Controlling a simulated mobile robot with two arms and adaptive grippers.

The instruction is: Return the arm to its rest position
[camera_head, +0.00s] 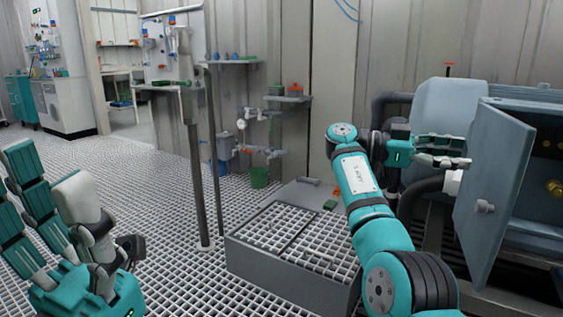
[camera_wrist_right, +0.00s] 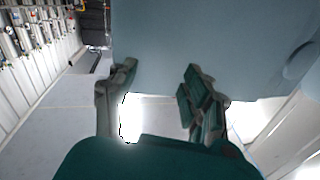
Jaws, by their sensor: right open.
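My right arm (camera_head: 362,190) reaches up and forward from the lower right in the head view. Its gripper (camera_head: 448,150) is open and empty, pointing right, beside the blue-grey cabinet door (camera_head: 492,185). The head view does not settle whether it touches the door. In the right wrist view the fingers of the right gripper (camera_wrist_right: 160,98) are spread with nothing between them, and a flat blue-grey panel (camera_wrist_right: 215,40) fills the space ahead. My left gripper (camera_head: 70,215) is at the lower left, fingers extended upward and apart, holding nothing visible.
The door stands open from a cabinet (camera_head: 545,160) with brass fittings inside. A dark pipe (camera_head: 425,190) runs close beneath the right gripper. A grey grated platform (camera_head: 290,240) stands left of the right arm. A metal post (camera_head: 215,150) rises farther left.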

